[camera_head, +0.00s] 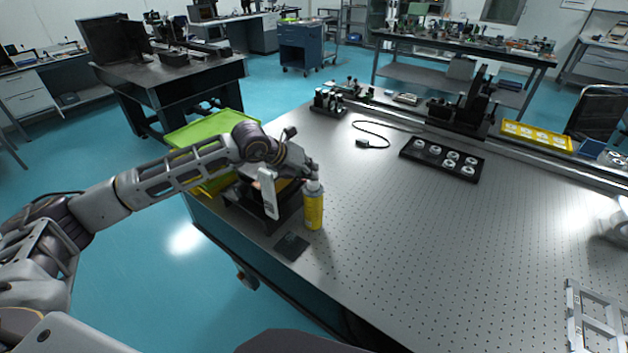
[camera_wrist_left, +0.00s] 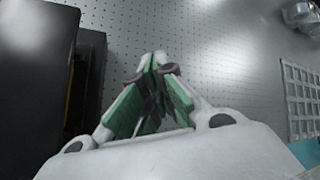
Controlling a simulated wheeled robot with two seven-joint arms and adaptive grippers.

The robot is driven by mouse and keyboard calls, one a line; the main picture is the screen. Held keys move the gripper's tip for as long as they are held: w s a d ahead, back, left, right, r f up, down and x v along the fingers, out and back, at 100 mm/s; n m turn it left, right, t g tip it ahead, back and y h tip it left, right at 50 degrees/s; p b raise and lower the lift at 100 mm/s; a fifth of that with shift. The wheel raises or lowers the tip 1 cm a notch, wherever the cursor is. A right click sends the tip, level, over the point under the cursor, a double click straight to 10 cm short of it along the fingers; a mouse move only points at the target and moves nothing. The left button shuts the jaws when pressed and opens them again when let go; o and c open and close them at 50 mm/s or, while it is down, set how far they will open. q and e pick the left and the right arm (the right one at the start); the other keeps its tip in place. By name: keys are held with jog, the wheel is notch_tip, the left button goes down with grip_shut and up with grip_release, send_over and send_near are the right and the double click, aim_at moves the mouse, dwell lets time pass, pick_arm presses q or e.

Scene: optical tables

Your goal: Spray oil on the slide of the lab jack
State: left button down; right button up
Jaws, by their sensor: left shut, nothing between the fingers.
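A yellow spray can (camera_head: 314,207) with a pale top stands upright near the table's left edge. The dark lab jack (camera_head: 262,216) stands just left of it, partly hidden by my left arm; its slide cannot be made out. My left gripper (camera_head: 308,171) is beside the top of the can, and its fingers are small and partly hidden there. In the left wrist view the green-padded fingers (camera_wrist_left: 157,62) meet at their tips with nothing between them. Dark upright faces stand left of the fingers in that view. My right gripper is not in view.
A green-yellow tray (camera_head: 215,128) lies behind my left arm. A small dark plate (camera_head: 291,246) lies in front of the can. A black tray with white discs (camera_head: 441,158) and a grey frame (camera_head: 598,318) lie farther right. The middle of the perforated table (camera_head: 420,240) is clear.

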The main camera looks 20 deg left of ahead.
pick_arm(q)
jog(key=shift+r, duration=0.6)
jog(key=shift+r+p, duration=0.7)
jog(key=shift+r, duration=0.7)
jog(key=shift+r+p, duration=0.3)
jog(key=shift+r, duration=0.6)
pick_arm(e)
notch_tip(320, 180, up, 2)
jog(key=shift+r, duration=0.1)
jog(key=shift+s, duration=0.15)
